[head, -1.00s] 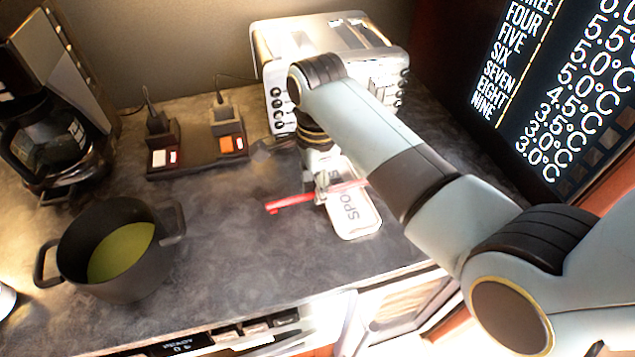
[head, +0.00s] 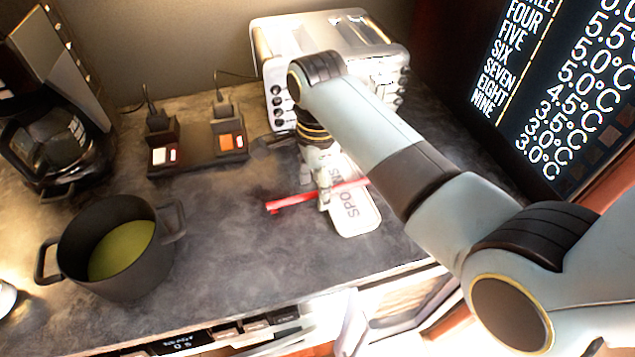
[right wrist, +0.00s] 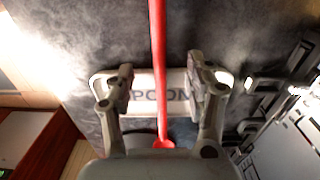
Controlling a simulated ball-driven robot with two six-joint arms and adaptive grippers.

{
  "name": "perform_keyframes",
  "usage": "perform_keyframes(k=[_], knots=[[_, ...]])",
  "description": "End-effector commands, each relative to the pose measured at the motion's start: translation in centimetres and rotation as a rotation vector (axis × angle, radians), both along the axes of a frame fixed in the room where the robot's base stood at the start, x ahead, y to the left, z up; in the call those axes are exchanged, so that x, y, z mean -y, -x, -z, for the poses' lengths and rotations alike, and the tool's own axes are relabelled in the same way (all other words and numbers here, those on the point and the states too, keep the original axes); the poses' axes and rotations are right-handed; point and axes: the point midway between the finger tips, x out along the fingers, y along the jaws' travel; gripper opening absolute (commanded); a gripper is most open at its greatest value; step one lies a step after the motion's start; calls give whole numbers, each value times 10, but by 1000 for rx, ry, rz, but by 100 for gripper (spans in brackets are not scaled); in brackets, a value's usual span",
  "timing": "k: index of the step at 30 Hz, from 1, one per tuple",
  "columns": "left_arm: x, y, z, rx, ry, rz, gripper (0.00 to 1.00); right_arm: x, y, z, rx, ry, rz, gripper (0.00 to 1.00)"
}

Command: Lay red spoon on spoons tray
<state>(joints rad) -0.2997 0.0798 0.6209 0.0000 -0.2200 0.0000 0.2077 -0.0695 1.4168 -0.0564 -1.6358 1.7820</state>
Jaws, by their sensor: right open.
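The red spoon (head: 290,201) lies across the white spoons tray (head: 357,222), with its left end sticking out past the tray over the counter. My right gripper (head: 324,198) is over the tray's left side, at the spoon. In the right wrist view the fingers (right wrist: 163,88) stand apart, with the red spoon (right wrist: 158,60) running between them and a gap on each side. The tray (right wrist: 145,82) lies beneath, its lettering partly hidden by the spoon and fingers. My arm hides part of the tray in the head view. My left gripper is out of view.
A white toaster-like appliance (head: 335,38) stands behind my right gripper. A dark pot (head: 130,275) with green contents and a coffee maker (head: 50,130) stand at the left. A dark holder (head: 200,158) sits at the back.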

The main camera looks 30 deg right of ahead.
Motion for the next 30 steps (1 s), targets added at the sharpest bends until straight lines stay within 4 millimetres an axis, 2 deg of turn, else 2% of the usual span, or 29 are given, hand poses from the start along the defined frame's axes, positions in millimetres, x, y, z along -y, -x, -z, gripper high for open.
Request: perform_keyframes(k=[1, 5, 13, 16, 20, 27, 30], knots=[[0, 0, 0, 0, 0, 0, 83, 0, 0, 0, 0, 0, 0, 63], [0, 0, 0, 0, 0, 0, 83, 0, 0, 0, 0, 0, 0, 79], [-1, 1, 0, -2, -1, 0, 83, 0, 0, -1, 0, 0, 0, 79], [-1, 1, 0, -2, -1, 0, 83, 0, -1, -8, 3, 0, 0, 79], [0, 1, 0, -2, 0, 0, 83, 0, -2, -30, 6, -1, 0, 79], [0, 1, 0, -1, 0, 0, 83, 1, -2, -85, 5, -1, 0, 79], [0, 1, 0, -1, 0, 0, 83, 1, -2, -102, 4, -1, 0, 79]])
